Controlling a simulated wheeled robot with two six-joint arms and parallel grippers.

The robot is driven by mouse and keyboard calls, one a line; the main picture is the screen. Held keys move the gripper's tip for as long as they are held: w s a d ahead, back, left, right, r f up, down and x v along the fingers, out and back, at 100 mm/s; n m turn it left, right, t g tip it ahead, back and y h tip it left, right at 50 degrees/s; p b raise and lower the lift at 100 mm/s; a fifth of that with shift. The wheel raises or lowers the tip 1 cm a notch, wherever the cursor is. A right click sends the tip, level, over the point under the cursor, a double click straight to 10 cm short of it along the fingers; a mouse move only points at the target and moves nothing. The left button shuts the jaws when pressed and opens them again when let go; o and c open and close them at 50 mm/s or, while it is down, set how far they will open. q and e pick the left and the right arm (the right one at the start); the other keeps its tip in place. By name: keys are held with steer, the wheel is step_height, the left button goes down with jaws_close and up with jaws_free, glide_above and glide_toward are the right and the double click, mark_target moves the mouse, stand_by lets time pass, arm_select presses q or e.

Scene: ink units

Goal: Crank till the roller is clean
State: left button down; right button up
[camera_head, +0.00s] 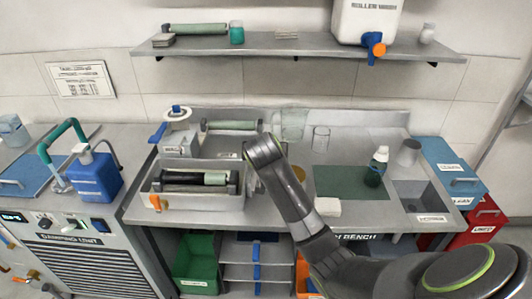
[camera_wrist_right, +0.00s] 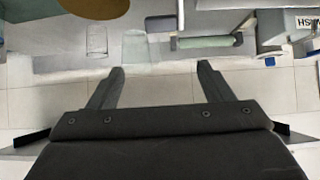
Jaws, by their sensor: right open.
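The roller unit (camera_head: 150,187) is a grey tray on the left of the bench, with a dark roller (camera_head: 184,187) and a pale green roller section (camera_head: 215,178) in it. An orange knob (camera_head: 155,202) sits at its front left corner. My right arm stands just right of the unit, close to its right end; I cannot make out a crank handle there. In the right wrist view my right gripper (camera_wrist_right: 157,78) is open and empty, with its two dark fingers apart in front of the tiled wall. The head view does not show its fingertips. My left gripper is not in view.
A spare green roller (camera_head: 231,126) lies at the back of the bench; the wrist view shows a green roller (camera_wrist_right: 208,42) too. A clear glass (camera_head: 321,138), a dark green mat (camera_head: 335,181) and a bottle (camera_head: 376,166) are to the right. A white tank (camera_head: 366,20) stands on the shelf.

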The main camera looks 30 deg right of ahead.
steer(key=shift+v, duration=1.5)
steer(key=shift+d, duration=0.1)
